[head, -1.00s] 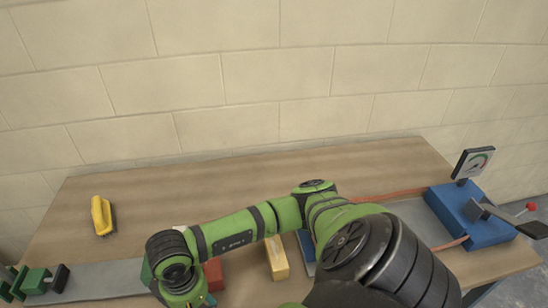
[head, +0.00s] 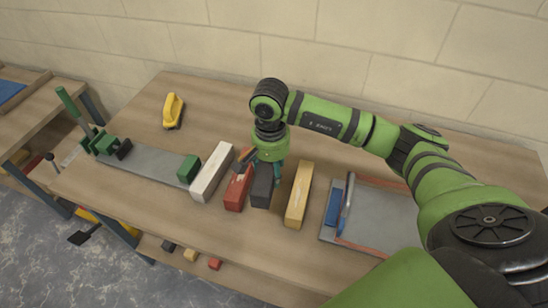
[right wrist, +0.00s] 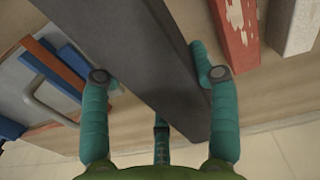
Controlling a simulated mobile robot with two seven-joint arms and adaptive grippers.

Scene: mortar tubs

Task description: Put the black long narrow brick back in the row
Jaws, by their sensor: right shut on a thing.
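The black brick (head: 262,186) is long and narrow. In the head view it is between the red brick (head: 237,190) and the yellow brick (head: 299,195), lengthwise like them. My right gripper (head: 270,165) is shut on it from above. In the right wrist view the black brick (right wrist: 135,45) runs between the teal fingers of my right gripper (right wrist: 157,76), with a finger at each side. I cannot tell whether its underside touches the table. The white brick (head: 211,172) lies left of the red one. My left gripper is not in view.
A grey plate with a green clamp block (head: 188,168) lies at left. A blue tool with a metal handle (head: 346,205) lies on a grey plate at right. Several small blocks lie on the lower shelf.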

